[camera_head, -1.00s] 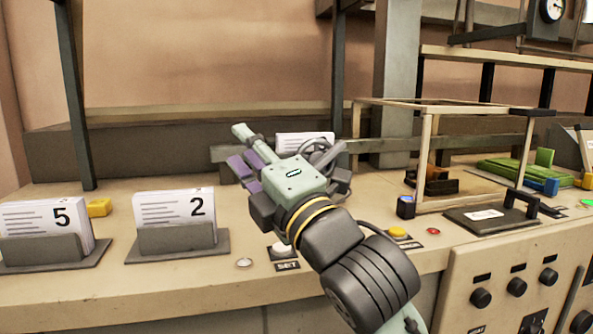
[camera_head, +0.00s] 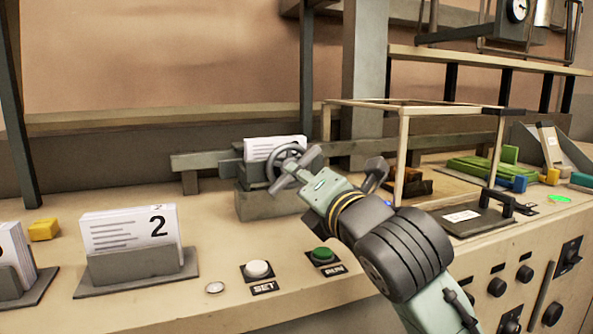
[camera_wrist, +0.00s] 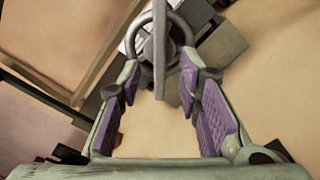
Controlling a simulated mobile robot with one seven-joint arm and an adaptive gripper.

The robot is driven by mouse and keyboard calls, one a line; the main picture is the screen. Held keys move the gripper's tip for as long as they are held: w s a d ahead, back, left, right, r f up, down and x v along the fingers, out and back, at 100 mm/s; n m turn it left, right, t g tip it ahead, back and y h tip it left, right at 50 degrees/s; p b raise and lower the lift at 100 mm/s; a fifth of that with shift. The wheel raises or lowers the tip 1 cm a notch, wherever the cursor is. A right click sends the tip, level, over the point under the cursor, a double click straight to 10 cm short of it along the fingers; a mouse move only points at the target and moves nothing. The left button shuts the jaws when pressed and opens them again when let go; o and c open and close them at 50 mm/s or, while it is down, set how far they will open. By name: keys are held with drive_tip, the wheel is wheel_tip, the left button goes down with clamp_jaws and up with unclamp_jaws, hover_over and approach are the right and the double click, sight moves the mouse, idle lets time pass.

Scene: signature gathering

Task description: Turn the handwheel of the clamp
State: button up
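The grey clamp (camera_head: 262,204) stands on the bench with a spoked handwheel (camera_head: 277,160) on its front. White printed sheets (camera_head: 270,147) stand upright at the clamp, behind the wheel. My gripper (camera_wrist: 160,70) is open, with its purple-padded fingers apart. In the wrist view the wheel rim (camera_wrist: 187,30) lies ahead, around the fingertips' level, and a grey bar (camera_wrist: 159,45) runs between the fingers. In the head view my gripper reaches the wheel's right side and hides part of it. I cannot tell whether a finger touches the wheel.
A white SET button (camera_head: 257,269) and green RUN button (camera_head: 323,254) sit on the bench front. A card holder marked 2 (camera_head: 142,270) and a yellow block (camera_head: 44,229) are left. An open frame (camera_head: 400,165) stands close to my arm's right.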

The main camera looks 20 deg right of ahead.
drive_tip(key=w, duration=0.3)
drive_tip(key=shift+w+a, duration=0.1)
drive_tip(key=shift+w, duration=0.05)
clamp_jaws()
idle(0.3)
